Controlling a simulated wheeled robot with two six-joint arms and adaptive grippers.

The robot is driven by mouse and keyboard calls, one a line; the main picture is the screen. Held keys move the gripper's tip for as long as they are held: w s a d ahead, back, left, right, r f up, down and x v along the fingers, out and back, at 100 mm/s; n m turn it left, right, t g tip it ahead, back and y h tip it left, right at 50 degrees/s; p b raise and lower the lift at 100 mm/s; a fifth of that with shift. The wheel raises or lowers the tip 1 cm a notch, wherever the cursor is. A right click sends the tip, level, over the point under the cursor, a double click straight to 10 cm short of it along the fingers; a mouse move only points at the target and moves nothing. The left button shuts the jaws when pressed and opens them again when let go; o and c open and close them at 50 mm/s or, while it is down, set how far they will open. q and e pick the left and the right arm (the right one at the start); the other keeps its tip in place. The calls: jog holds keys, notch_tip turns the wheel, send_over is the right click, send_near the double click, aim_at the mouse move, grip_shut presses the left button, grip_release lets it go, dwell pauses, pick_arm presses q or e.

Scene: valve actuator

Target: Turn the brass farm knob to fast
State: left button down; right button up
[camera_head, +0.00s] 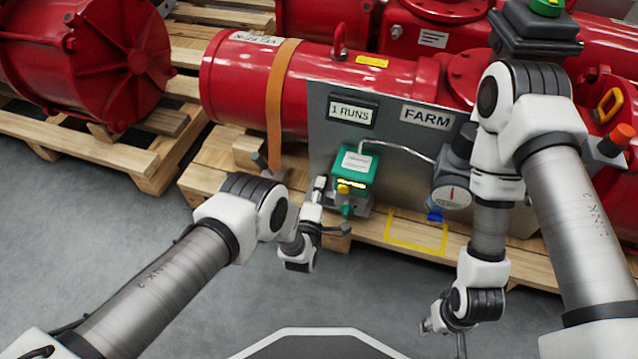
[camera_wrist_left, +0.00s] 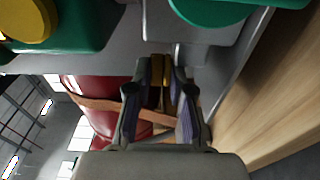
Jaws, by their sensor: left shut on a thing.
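A green valve actuator (camera_head: 352,172) with a pale label sits on a grey bracket in front of the panel with the FARM sign (camera_head: 427,117). A yellow knob (camera_head: 344,188) is on its front; it also shows in the left wrist view (camera_wrist_left: 28,18). My left gripper (camera_head: 321,185) is at the left side of the actuator. In the left wrist view its fingers (camera_wrist_left: 160,88) are closed on a small brass knob (camera_wrist_left: 161,73). The knob's setting cannot be read. My right gripper (camera_head: 436,324) hangs low at the right, small and partly hidden by its wrist.
Red machinery (camera_head: 310,88) lies behind on wooden pallets. A yellow marked square (camera_head: 418,247) on the pallet looks empty. The grey floor in front is clear.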

pick_arm(q)
jog(key=shift+w+r, duration=0.25)
jog(key=shift+r, duration=0.15)
jog(key=c, duration=1.2)
grip_release()
jog(key=shift+o, duration=0.2)
jog(key=shift+s+f, duration=0.1)
jog(key=shift+f, duration=0.1)
